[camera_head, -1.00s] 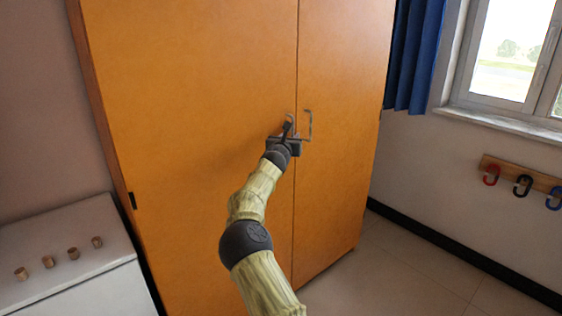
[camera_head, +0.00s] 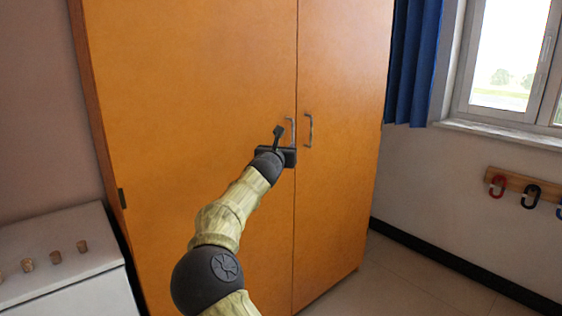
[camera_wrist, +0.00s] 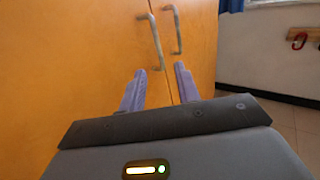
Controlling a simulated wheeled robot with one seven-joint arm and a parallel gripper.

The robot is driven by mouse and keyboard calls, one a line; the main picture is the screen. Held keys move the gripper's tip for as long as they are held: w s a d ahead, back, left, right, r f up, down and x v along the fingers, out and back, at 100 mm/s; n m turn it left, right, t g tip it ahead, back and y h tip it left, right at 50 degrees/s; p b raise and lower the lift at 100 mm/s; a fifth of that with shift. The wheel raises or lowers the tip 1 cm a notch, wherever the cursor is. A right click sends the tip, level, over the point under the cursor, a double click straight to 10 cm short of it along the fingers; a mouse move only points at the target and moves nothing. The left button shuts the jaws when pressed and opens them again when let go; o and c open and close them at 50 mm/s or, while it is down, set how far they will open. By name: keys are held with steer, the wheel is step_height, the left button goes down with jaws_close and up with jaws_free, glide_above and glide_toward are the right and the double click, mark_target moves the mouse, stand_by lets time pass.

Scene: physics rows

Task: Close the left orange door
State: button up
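The left orange door (camera_head: 195,90) looks flush with the right orange door (camera_head: 345,90), with only a thin seam between them. The left door's metal handle (camera_head: 290,130) stands by the seam, and it also shows in the wrist view (camera_wrist: 154,42). The right door's handle (camera_head: 309,130) is just across the seam. My gripper (camera_head: 279,132) is in front of the left door, beside and slightly below its handle. In the wrist view its two fingers (camera_wrist: 159,88) are spread apart with nothing between them. Whether a finger touches the door cannot be told.
A white cabinet (camera_head: 60,255) with several small wooden knobs stands at the lower left. A blue curtain (camera_head: 412,60) and a window (camera_head: 505,55) are at the right. A wooden rack with coloured hooks (camera_head: 515,182) is on the right wall. The floor (camera_head: 420,280) at right is clear.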

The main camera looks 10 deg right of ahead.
steer(key=shift+b+v, duration=0.5)
steer(key=shift+v, duration=0.75)
steer(key=s+d+f+m+g, duration=0.4)
steer(key=s+d+f+m, duration=0.2)
steer(key=d+f+m, duration=0.45)
steer(key=s+d+f+m+g+y, duration=0.2)
steer(key=s+d+f+m+g, duration=0.15)
steer(key=s+f+m, duration=0.5)
steer(key=s+a+f+m+g+y, duration=0.2)
steer(key=s+a+f+m, duration=0.25)
steer(key=s, duration=0.45)
steer(key=s+a+f+m+g+y, duration=0.2)
steer(key=s+a+f+m, duration=0.15)
steer(key=s+a, duration=0.45)
steer(key=s+a+f+m+g+y, duration=0.25)
steer(key=s+a+f, duration=0.2)
steer(key=s, duration=0.65)
step_height(320, 180, up, 32)
steer(key=m+p, duration=0.1)
steer(key=p, duration=3.1)
steer(key=shift+s+d+t, duration=0.3)
steer(key=shift+s, duration=0.05)
